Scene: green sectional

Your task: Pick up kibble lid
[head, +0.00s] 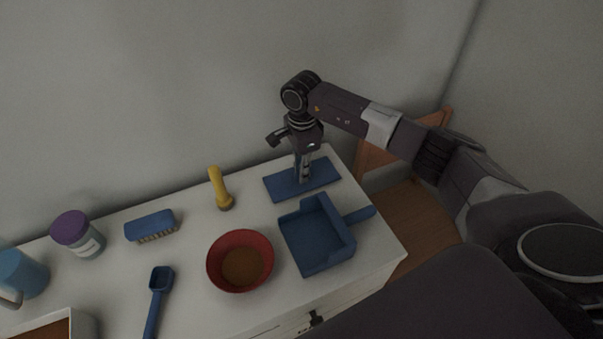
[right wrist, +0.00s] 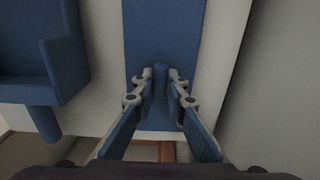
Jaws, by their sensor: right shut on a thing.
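The kibble lid (head: 281,187) is a flat blue rectangle at the back right of the white dresser top. It appears to lie flat there; I cannot tell any gap beneath it. My right gripper (head: 303,178) reaches down onto its middle from above. In the right wrist view the lid (right wrist: 165,35) runs up the middle, and the gripper's two fingers (right wrist: 160,82) are closed on a small raised blue handle on it. The fingers hide part of the handle. My left gripper is not in view.
A blue dustpan (head: 319,243) lies close in front of the lid, with a red bowl (head: 222,262) left of it. The wall is behind.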

